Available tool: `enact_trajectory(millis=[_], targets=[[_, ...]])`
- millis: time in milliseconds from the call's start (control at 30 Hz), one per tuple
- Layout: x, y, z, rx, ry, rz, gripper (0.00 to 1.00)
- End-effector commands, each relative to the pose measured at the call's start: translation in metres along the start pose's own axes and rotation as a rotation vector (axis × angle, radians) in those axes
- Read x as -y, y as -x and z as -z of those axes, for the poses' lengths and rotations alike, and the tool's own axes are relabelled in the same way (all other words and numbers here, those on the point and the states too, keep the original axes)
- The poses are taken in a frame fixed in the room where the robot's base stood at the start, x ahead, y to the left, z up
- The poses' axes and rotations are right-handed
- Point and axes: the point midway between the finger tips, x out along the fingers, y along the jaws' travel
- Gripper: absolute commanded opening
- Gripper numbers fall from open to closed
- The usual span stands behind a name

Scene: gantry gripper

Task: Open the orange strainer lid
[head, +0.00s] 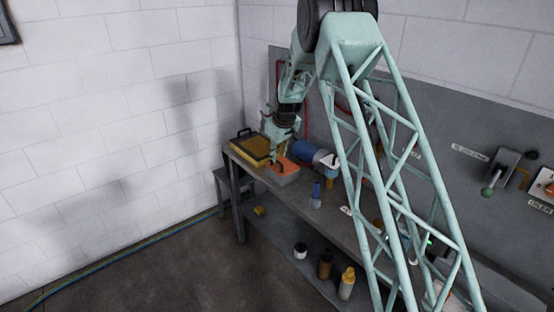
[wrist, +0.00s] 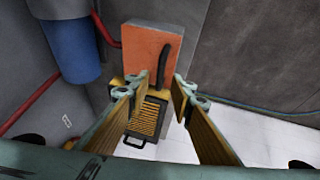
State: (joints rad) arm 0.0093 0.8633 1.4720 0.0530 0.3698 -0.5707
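The orange strainer lid (head: 284,167) tops a grey box on the workbench and looks closed. In the wrist view the lid (wrist: 146,45) carries a black bar handle (wrist: 164,66) near its right edge. My gripper (wrist: 160,82) is open and empty. Its fingertips point toward the lid, one on each side of the handle's near end in the picture. I cannot tell how far they are from it. In the head view my gripper (head: 274,152) is just above the lid's left side, and its fingers are too small to judge.
A yellow box with a dark framed top (head: 249,147) stands left of the lid; its grille (wrist: 147,118) shows in the wrist view. A blue cylinder (head: 307,151) lies close behind the lid. A blue bottle (head: 316,194) stands to the right. Bottles (head: 347,283) stand on the lower shelf.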

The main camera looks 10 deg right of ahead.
Motion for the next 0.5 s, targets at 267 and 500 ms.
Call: enact_trajectory(millis=[267, 500], targets=[[0.000, -0.024, 0.000, 0.001, 0.000, 0.000, 0.21], [0.000, -0.035, -0.001, 0.001, 0.000, 0.001, 0.21]])
